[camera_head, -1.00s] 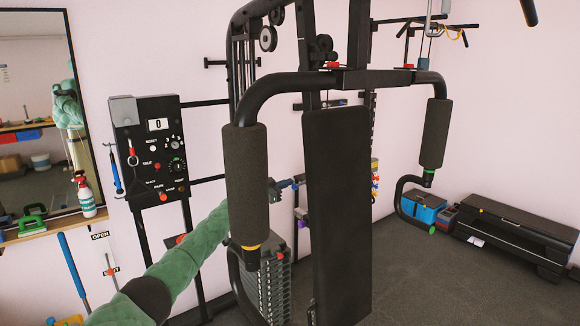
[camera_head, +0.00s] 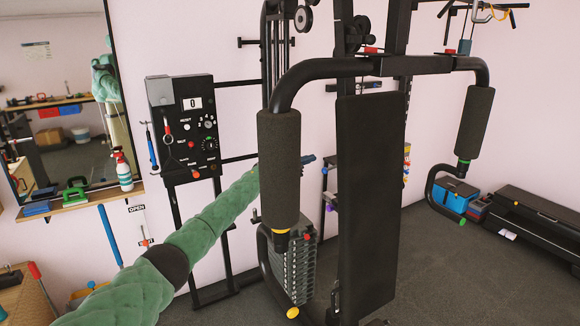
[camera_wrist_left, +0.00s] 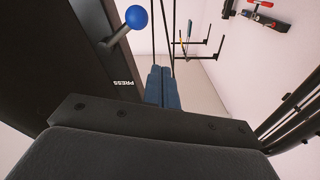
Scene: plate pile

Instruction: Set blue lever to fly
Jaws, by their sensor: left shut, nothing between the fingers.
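The blue lever (camera_wrist_left: 137,17) shows in the left wrist view as a round blue knob on a short grey shaft. It sticks out of a dark plate near the top left. An upside-down PRESS label (camera_wrist_left: 113,83) is on that plate; no FLY label is readable. My left gripper (camera_wrist_left: 163,72) is shut and empty, below and right of the knob and apart from it. In the head view my left gripper (camera_head: 308,159) shows small between the foam roller and the black backrest. My right gripper is not in view.
The exercise machine's backrest (camera_head: 368,200) and foam roller (camera_head: 279,170) stand in front of my left arm. A weight stack (camera_head: 299,270) is below. A control box (camera_head: 186,125) is on the wall at left. A black bench (camera_head: 540,225) lies at right, with open floor before it.

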